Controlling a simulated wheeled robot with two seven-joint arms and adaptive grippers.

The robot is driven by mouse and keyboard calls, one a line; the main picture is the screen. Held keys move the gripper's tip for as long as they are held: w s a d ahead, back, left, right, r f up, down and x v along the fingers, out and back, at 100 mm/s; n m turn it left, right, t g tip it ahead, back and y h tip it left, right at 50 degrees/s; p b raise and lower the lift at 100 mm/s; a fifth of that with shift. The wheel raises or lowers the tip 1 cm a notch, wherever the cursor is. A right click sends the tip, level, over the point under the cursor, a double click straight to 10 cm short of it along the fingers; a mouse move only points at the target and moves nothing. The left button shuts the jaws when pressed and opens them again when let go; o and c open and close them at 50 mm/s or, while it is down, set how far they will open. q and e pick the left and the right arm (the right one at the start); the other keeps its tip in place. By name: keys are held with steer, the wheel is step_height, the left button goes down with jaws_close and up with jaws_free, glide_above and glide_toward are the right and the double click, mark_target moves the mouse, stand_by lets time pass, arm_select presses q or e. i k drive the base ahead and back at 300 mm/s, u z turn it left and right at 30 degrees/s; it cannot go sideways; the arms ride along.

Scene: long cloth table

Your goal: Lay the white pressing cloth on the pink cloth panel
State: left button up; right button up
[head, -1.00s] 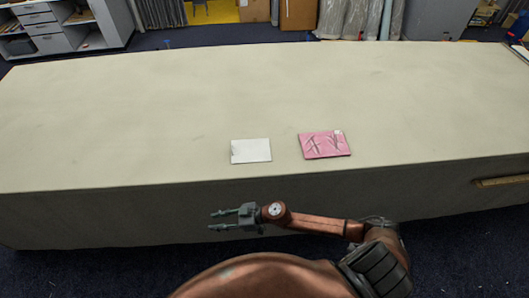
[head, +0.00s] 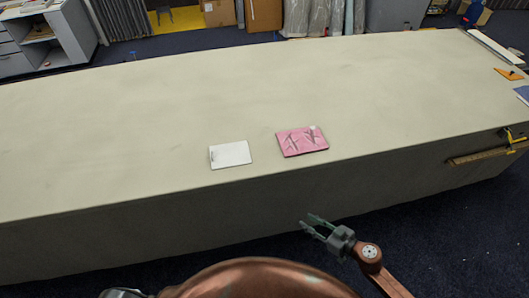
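The white pressing cloth (head: 231,155) lies flat on the table near its front edge. The pink cloth panel (head: 302,141) lies just to its right, with a small gap between them. Dark crease-like marks and a small pale spot show on the panel. My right gripper (head: 310,224) is in front of the table, below the tabletop's front edge, with its two fingers apart and nothing between them. It is apart from both cloths. My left gripper does not show in the head view.
The long cloth-covered table (head: 150,115) is mostly bare around the two cloths. At its right end are an orange triangle (head: 509,73) and a long pale strip (head: 495,47). A wooden ruler (head: 485,154) and a yellow clamp (head: 513,139) are at the front right side.

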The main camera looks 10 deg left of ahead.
mark_target(303, 140)
steer(key=z, duration=0.1)
steer(key=i, duration=1.55)
steer(key=u, duration=2.05)
